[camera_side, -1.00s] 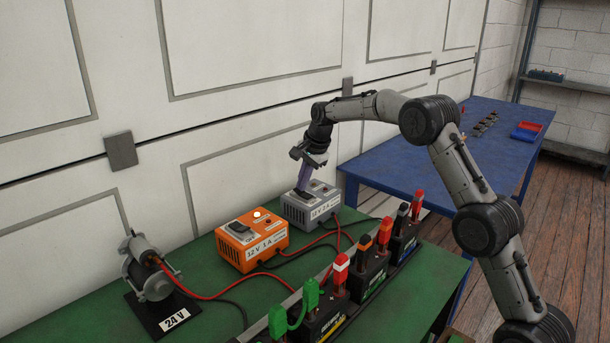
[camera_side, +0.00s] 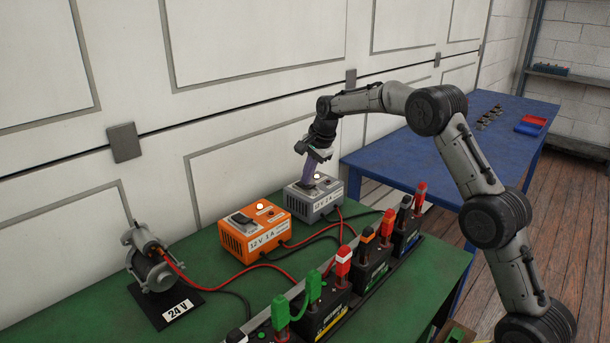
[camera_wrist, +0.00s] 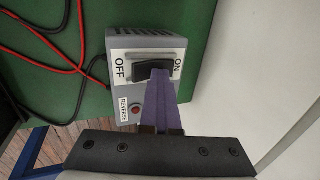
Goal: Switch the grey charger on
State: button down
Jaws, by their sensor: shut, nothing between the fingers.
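The grey charger (camera_side: 318,203) stands at the back of the green bench, right of the orange one. The wrist view shows its top: a black rocker switch (camera_wrist: 150,70) between the words OFF on the left and ON on the right, and a red lamp (camera_wrist: 136,110) beside a REVERSE label. My gripper (camera_side: 307,183) is shut and empty, its purple fingers pointing down at the switch. In the wrist view the fingertips (camera_wrist: 160,74) overlap the rocker's ON end and hide part of it. I cannot tell contact or the rocker's tilt.
An orange 12 V 1 A charger (camera_side: 254,232) with a glowing lamp stands to the left. A motor-like unit (camera_side: 153,262) on a 24 V plate is further left. Batteries with clamps (camera_side: 372,268) line the front, with red and black cables between. The wall is close behind.

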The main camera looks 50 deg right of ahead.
jog(key=shift+s, duration=0.35)
jog(key=v, duration=1.4)
jog(key=shift+w+a+r, duration=0.15)
jog(key=shift+w+a, duration=0.1)
jog(key=shift+w, duration=0.45)
